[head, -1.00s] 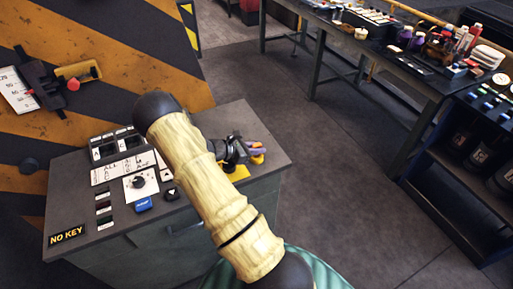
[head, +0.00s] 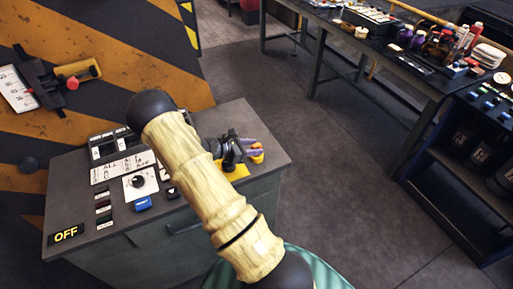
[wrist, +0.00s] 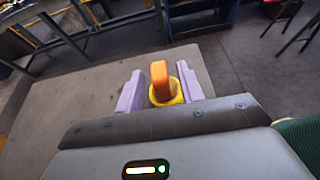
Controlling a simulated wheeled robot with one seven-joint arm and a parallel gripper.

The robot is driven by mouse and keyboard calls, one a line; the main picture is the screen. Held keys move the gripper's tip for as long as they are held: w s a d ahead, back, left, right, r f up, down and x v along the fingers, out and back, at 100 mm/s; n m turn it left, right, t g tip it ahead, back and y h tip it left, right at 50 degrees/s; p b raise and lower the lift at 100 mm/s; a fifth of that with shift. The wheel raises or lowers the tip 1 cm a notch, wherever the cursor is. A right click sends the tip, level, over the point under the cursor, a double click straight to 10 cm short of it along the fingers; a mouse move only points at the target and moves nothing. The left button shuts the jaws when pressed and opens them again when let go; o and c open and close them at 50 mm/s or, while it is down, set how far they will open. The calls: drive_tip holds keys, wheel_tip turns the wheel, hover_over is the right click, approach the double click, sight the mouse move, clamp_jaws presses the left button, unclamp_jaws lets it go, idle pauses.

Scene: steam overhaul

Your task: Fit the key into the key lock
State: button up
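The orange key (wrist: 160,82) stands upright in the round yellow key lock (wrist: 178,94) in the wrist view. My gripper (wrist: 160,92) has its two purple fingers on either side of the key, with a gap visible between each finger and the key. In the head view my gripper (head: 252,149) is low over the right end of the console, and the key (head: 257,158) shows as a bit of orange beside it. The yellow base of the lock (head: 236,173) is partly hidden by my gripper. A display (head: 66,235) at the console's front left reads "OFF".
The grey console top (head: 100,225) carries a dial (head: 138,182), a blue button (head: 143,203) and several switches left of my arm. A striped yellow-black panel (head: 110,75) rises behind it. A cluttered workbench (head: 425,80) stands at the right, with open floor between.

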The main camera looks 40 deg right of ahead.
drive_tip(key=b+v, duration=0.1)
drive_tip(key=v, duration=0.9)
drive_tip(key=shift+a+b, duration=0.25)
drive_tip(key=shift+b, duration=0.15)
drive_tip(key=shift+s+a+m+y, duration=0.25)
drive_tip(key=shift+s+m+y, duration=0.05)
drive_tip(key=shift+s, duration=0.1)
drive_tip(key=s+a+r+m+t+y, duration=0.2)
drive_tip(key=s+a+r+m+y, duration=0.2)
drive_tip(key=s+a+m+y, duration=0.2)
drive_tip(key=s+a+r+m+t+y, duration=0.3)
drive_tip(key=s+a+m+y, duration=0.3)
drive_tip(key=a, duration=0.5)
drive_tip(key=s+r+m, duration=0.1)
drive_tip(key=s+m, duration=0.1)
drive_tip(key=shift+s+a+r+m+t, duration=0.2)
drive_tip(key=shift+a+r+m+t, duration=0.05)
drive_tip(key=shift+a+m+t, duration=0.1)
idle(1.6)
